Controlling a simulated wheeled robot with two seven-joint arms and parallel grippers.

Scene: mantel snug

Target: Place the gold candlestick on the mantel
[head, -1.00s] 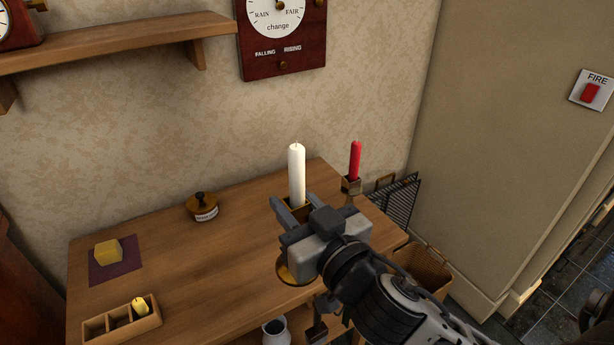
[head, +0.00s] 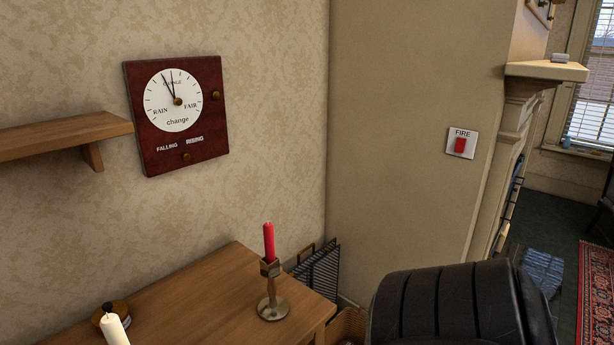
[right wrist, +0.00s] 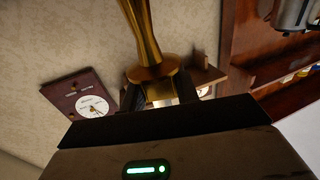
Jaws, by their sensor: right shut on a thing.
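The gold candlestick (right wrist: 145,35) shows in the right wrist view, its shaft rising to the top edge. My right gripper (right wrist: 160,92) is shut on it near its square cup. In the head view a white candle (head: 116,330) pokes up at the bottom left edge; the candlestick and right gripper are out of that view. The pale mantel (head: 545,71) is at the upper right, far from the candle, with a small grey object (head: 560,57) on it. A second, duller candlestick (head: 272,305) with a red candle (head: 268,242) stands on the table. My left gripper is out of view.
The wooden table (head: 200,300) fills the bottom left, with a lidded pot (head: 117,308) behind the white candle. A wall shelf (head: 60,138) and barometer (head: 178,115) hang above. A black wire rack (head: 320,268) stands beside the table. A FIRE switch (head: 460,143) is on the chimney wall.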

